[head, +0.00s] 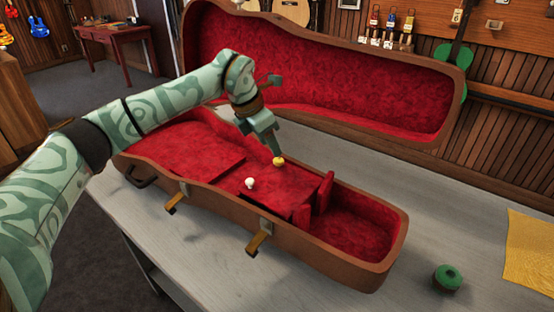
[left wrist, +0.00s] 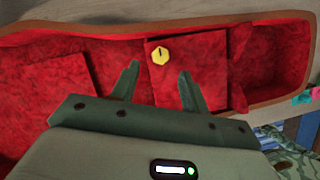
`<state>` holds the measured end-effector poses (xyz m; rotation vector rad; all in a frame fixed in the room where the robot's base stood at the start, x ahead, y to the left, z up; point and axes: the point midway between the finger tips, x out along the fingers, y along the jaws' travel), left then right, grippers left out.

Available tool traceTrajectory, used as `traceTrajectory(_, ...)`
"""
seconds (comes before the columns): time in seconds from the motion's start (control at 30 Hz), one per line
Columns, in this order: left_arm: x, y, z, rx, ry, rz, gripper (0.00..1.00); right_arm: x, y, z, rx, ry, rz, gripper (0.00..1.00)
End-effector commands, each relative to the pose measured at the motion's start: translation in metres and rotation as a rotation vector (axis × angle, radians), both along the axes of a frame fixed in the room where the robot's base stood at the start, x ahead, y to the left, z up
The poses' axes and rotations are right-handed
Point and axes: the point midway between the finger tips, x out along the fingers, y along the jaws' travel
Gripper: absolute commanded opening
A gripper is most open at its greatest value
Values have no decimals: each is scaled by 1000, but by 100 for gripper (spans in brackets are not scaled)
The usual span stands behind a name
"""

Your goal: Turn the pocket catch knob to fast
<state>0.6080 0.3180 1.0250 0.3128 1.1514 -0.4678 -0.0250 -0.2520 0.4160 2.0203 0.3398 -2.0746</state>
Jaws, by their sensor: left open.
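The yellow catch knob (head: 279,161) stands at the far edge of the red pocket lid (head: 282,190) inside the open case. In the left wrist view the knob (left wrist: 160,56) looks six-sided, with a short dark mark on its face. No lettering around it is readable. A white round knob (head: 250,183) stands on the nearer part of the lid. My left gripper (head: 274,153) is above the lid, its tips close to the yellow knob. In the left wrist view my left gripper (left wrist: 158,80) is open, with nothing between its fingers; the knob shows just beyond them.
The brown case (head: 345,272) lies on a grey table (head: 440,220), its lid (head: 330,85) raised behind. Latches (head: 259,238) hang on its near side. A green round object (head: 448,277) and a yellow cloth (head: 530,250) lie to the right. The table's front right is mostly clear.

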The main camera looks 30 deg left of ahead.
Motion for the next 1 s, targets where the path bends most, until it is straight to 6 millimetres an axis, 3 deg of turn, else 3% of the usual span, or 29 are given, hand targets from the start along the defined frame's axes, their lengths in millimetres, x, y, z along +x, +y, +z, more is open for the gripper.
traceTrajectory(0.03,4,-2,-16,0,5,0,45,-2,0,-7,0,6,0,36)
traceTrajectory(0.2,13,-8,-39,-1,2,0,45,-5,0,-14,0,13,0,36)
traceTrajectory(0.63,17,-10,-47,-1,-2,-1,45,-4,0,-16,0,12,-1,36)
traceTrajectory(0.67,17,-10,-47,-1,-2,-1,40,-4,0,-16,0,12,-1,36)
traceTrajectory(0.8,17,-10,-47,-1,-2,0,1,-4,0,-16,0,12,-1,36)
traceTrajectory(1.0,17,-10,-47,-1,-2,-4,0,-3,0,-16,0,10,-1,36)
